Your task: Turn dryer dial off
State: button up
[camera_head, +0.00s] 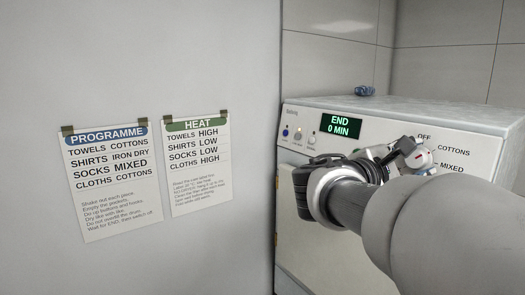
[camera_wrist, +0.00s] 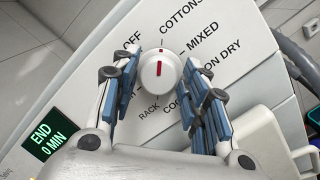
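The dryer dial (camera_wrist: 158,72) is a round white knob with a red pointer mark. The red mark points towards the tick by COTTONS (camera_wrist: 181,16), to the right of OFF (camera_wrist: 130,38). In the head view the dial (camera_head: 419,158) shows partly behind my gripper. My gripper (camera_wrist: 158,66) is open, with one finger on each side of the dial. I cannot tell whether either finger touches it. The dryer display (camera_head: 341,125) reads END 0 MIN in green.
The white dryer (camera_head: 400,108) stands in a corner by a tiled wall. A blue item (camera_head: 365,91) lies on its top. Small buttons (camera_head: 298,135) sit left of the dial. The programme note (camera_head: 110,190) and heat note (camera_head: 197,170) hang on the left wall panel.

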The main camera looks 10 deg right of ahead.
jog(key=c, duration=0.6)
jog(key=shift+c, duration=0.2)
jog(key=shift+n, duration=0.4)
jog(key=n+p, duration=0.1)
jog(key=n, duration=0.1)
jog(key=n+t, duration=0.1)
jog(key=n, duration=0.2)
jog(key=shift+r+t+p, duration=0.15)
jog(key=shift+t+p, duration=0.15)
jog(key=shift+p, duration=0.05)
jog(key=shift+n+t+y+p, duration=0.4)
jog(key=shift+n+p, duration=0.5)
jog(key=shift+n, duration=1.4)
jog(key=o, duration=1.1)
jog(key=shift+c, duration=0.2)
